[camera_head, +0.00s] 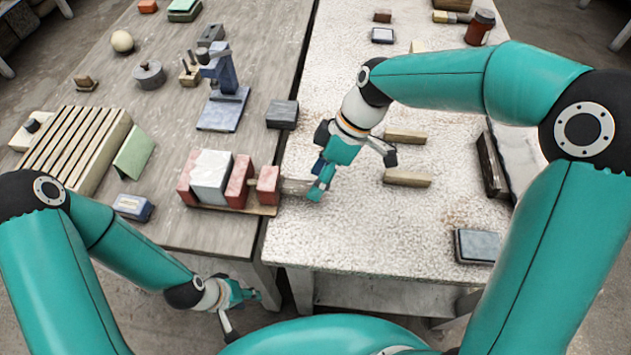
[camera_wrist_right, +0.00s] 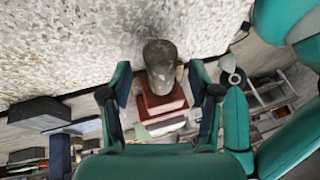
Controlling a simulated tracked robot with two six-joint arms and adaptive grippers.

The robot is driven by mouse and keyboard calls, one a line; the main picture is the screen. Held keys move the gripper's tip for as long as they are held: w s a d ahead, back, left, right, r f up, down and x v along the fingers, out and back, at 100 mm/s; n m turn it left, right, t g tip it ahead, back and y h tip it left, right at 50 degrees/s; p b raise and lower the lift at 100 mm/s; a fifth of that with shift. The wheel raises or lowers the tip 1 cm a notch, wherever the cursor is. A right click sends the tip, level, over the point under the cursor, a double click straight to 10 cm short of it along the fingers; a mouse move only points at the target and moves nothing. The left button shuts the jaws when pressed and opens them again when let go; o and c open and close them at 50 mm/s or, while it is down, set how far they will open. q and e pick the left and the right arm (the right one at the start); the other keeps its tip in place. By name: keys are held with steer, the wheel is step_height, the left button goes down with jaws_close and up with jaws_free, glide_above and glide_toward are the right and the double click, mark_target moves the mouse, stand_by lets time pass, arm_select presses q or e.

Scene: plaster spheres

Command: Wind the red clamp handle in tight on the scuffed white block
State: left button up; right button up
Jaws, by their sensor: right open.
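The clamp (camera_head: 237,210) lies on the grey wooden bench at its right edge. Its red jaws stand on either side of the scuffed white block (camera_head: 211,176). A red end block (camera_head: 267,185) carries a pale grey, cylindrical handle (camera_head: 296,187) that sticks out to the right; I see no red on it. My right gripper (camera_head: 325,181) is open at the handle's outer end. In the right wrist view the handle (camera_wrist_right: 160,66) lies between the spread fingers, with no clear contact. My left gripper (camera_head: 243,306) is open and empty, low in front of the bench.
A blue press-like tool (camera_head: 222,100), a dark block (camera_head: 282,114) and a small blue box (camera_head: 133,207) stand around the clamp. Two wooden blocks (camera_head: 407,179) lie on the white speckled table to the right. That table's front middle is clear.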

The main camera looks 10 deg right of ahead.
steer(key=shift+x, duration=1.05)
steer(key=c, duration=1)
steer(key=shift+d, duration=0.2)
steer(key=shift+c, duration=0.9)
steer(key=shift+s+a, duration=0.1)
steer(key=shift+a, duration=0.05)
steer(key=shift+g, duration=0.3)
